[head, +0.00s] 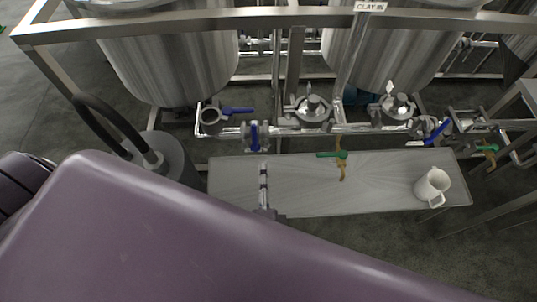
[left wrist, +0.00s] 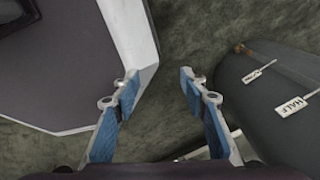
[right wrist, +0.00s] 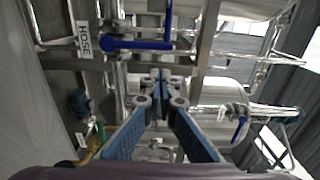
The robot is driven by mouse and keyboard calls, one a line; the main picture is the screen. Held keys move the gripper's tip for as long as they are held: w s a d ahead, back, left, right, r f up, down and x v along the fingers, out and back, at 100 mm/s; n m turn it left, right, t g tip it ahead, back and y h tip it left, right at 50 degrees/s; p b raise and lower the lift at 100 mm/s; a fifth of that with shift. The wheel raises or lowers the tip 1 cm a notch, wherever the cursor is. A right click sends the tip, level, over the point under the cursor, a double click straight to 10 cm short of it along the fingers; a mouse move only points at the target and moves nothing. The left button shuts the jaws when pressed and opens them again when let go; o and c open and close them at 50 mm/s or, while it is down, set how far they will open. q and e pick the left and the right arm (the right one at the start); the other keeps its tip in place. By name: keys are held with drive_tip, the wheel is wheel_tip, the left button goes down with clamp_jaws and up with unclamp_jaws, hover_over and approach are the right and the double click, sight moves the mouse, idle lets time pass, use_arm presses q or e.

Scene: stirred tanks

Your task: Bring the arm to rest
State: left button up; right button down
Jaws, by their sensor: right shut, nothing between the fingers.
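My right gripper (head: 264,170) shows past the edge of my purple arm in the head view, over the pale bench top. In the right wrist view its blue-padded fingers (right wrist: 160,78) are together and hold nothing. They point toward steel pipes and blue-handled valves; I cannot tell how far off these are. My left gripper (left wrist: 160,80) shows only in the left wrist view. Its two fingers are apart with nothing between them, above the grey floor. My purple arm hides the lower left of the head view.
The bench (head: 390,165) carries a white jug (head: 432,187) at its right end. Behind it run a pipe manifold with valves (head: 313,110) and steel tanks (head: 170,60). A grey drum (head: 175,160) with a hose stands left. A dark cylinder (left wrist: 265,85) with tags lies near my left gripper.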

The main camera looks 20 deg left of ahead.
drive_tip(key=s+d+f+n+g+h, duration=0.1)
drive_tip(key=s+d+f+n+g, duration=0.3)
drive_tip(key=f, duration=0.6)
drive_tip(key=s+d+f+n+g, duration=0.25)
drive_tip(key=d+f, duration=0.25)
drive_tip(key=f, duration=0.5)
drive_tip(key=s+d+f+n+g+h, duration=0.1)
drive_tip(key=s+d+f+n+g, duration=0.25)
drive_tip(key=f, duration=0.65)
use_arm(q)
drive_tip(key=shift+w+d+r, duration=0.1)
drive_tip(key=shift+w+d, duration=0.15)
drive_tip(key=shift+w, duration=0.25)
drive_tip(key=shift+w+d, duration=0.25)
drive_tip(key=shift+w, duration=0.2)
use_arm(e)
drive_tip(key=s+d+f+n+g+h, duration=0.1)
drive_tip(key=s+d+f+n+g, duration=0.1)
drive_tip(key=s+d+f, duration=0.3)
drive_tip(key=s+d+f+n+g+h, duration=0.1)
drive_tip(key=s+d+f, duration=0.4)
drive_tip(key=d, duration=0.7)
drive_tip(key=s+d+f+n+g+h, duration=0.2)
drive_tip(key=s+d+f+n+h, duration=0.1)
drive_tip(key=s+d, duration=0.5)
drive_tip(key=shift+s+d+f+g, duration=0.25)
drive_tip(key=shift+s+f+g, duration=0.05)
drive_tip(key=shift+f, duration=0.6)
use_arm(q)
drive_tip(key=shift+s, duration=0.15)
